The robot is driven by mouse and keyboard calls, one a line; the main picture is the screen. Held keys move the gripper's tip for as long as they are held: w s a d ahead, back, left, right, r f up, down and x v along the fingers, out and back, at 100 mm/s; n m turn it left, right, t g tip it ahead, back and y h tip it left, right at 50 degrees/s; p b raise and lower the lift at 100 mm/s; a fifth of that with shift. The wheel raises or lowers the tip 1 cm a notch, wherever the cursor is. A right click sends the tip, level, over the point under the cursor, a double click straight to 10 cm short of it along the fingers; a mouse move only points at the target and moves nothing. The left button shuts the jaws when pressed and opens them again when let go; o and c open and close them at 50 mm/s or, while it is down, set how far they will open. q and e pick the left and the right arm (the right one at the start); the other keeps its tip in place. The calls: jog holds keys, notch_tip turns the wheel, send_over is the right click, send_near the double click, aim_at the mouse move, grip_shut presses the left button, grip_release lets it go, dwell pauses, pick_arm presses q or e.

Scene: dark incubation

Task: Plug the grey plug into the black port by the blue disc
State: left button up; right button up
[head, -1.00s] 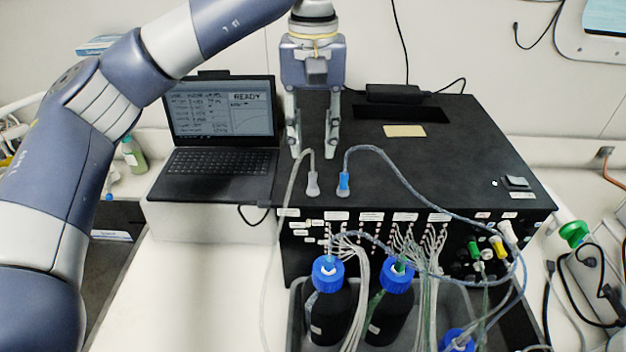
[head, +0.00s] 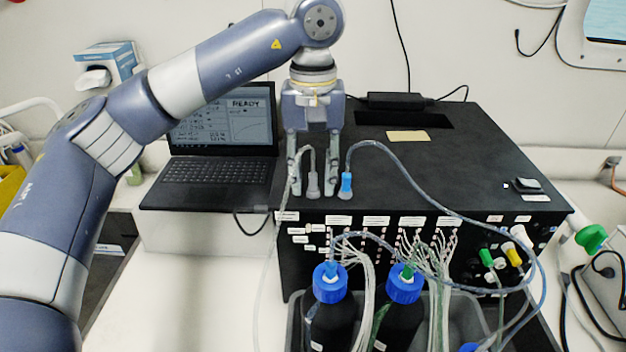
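The grey plug (head: 313,187) is on the front part of the black box's top, with a pale tube looping up from it. My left gripper (head: 313,190) points down there, its fingers apart on either side of the grey plug. I see gaps between fingers and plug; contact is not visible. A blue plug (head: 346,187) stands just right of the gripper's right finger. The box's front panel (head: 470,268) carries green, yellow and white connectors at its right end. The black port and the blue disc are too small to make out there. My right gripper is not in view.
An open laptop (head: 222,140) stands left of the gripper. Blue-capped bottles (head: 328,283) and bundles of thin tubes (head: 440,260) crowd the space before the front panel. A blue-grey tube (head: 400,172) arches across the box top. The box top farther right is mostly clear.

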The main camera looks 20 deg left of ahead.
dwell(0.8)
pick_arm(q)
grip_shut()
jog(key=shift+r, duration=0.15)
jog(key=shift+r+p, duration=2.35)
jog(key=shift+r, duration=0.55)
